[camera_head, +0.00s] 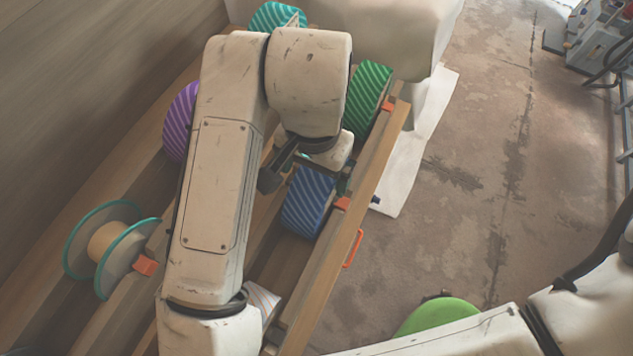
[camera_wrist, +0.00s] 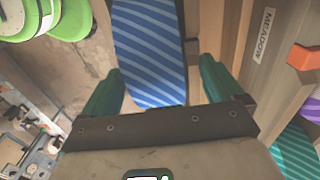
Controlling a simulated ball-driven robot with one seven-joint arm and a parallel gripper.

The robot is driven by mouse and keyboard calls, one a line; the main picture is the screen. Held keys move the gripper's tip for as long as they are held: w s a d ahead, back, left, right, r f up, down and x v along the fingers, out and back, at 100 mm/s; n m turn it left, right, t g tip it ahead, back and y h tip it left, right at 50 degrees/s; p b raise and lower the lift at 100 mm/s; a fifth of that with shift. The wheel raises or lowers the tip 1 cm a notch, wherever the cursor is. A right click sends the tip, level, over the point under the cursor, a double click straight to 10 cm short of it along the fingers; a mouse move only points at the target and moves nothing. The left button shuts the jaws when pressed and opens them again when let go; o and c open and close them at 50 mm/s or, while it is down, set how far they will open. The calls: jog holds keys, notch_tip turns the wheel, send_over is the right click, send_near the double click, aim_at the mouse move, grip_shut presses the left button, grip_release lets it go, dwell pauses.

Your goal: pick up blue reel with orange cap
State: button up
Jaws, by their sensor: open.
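The blue striped reel (camera_head: 308,202) stands in the wooden rack, close to its right rail, partly behind my arm. In the wrist view the blue reel (camera_wrist: 148,40) fills the space between the two teal fingers of my gripper (camera_wrist: 163,66). My gripper is open, with one finger on each side of the reel. I cannot tell whether the fingers touch it. I see no orange cap clearly on the reel. An orange piece (camera_head: 343,203) sits on the rail beside it.
A green reel (camera_head: 368,97), a purple reel (camera_head: 181,120) and a teal reel (camera_head: 273,17) stand nearby. A spool with teal-rimmed flanges (camera_head: 104,243) is at left. The wooden right rail (camera_head: 330,262) runs close by. A MEADOW label (camera_wrist: 264,36) marks the wood.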

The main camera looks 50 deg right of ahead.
jog(key=shift+s+d+f, duration=0.1)
jog(key=shift+f, duration=0.85)
jog(key=shift+s+d+f, duration=0.1)
jog(key=shift+f, duration=0.85)
jog(key=shift+c, duration=0.3)
grip_shut()
